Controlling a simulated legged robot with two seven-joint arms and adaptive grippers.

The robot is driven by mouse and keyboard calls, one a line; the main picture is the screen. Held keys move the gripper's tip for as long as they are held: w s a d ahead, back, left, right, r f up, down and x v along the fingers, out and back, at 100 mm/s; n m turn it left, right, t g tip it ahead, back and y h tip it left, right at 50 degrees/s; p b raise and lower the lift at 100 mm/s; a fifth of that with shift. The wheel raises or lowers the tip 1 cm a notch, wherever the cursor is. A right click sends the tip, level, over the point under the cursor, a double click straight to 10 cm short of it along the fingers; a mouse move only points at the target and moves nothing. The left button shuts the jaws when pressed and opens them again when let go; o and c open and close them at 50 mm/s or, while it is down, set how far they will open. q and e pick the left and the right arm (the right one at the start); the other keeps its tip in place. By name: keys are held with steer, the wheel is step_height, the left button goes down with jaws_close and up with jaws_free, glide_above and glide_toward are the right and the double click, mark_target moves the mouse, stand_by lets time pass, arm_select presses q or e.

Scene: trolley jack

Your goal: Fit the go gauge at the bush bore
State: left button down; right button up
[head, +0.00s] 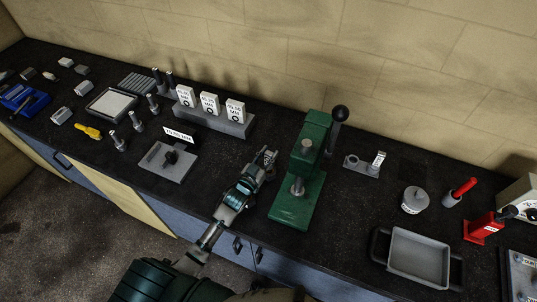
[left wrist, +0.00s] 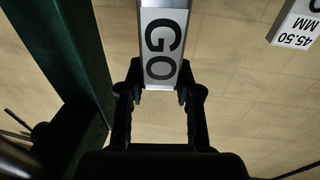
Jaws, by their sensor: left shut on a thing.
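My left gripper (head: 264,163) is just left of the green press, above the bench. In the left wrist view its two fingers (left wrist: 160,88) are shut on the go gauge (left wrist: 163,45), a grey bar with a white "GO" label, which extends up out of the picture. In the head view the gauge is too small to make out clearly at the fingertips. A small grey part with a round end and a white tag (head: 365,163) lies right of the press. I cannot tell for sure whether the bush bore is there. My right gripper is out of view.
The green press (head: 309,155) with its black-knobbed lever stands close to my left gripper. A grey block (head: 215,120) with several white size cards stands behind left. A grey plate (head: 163,170) with a black post is further left. A grey tray (head: 418,257) lies front right.

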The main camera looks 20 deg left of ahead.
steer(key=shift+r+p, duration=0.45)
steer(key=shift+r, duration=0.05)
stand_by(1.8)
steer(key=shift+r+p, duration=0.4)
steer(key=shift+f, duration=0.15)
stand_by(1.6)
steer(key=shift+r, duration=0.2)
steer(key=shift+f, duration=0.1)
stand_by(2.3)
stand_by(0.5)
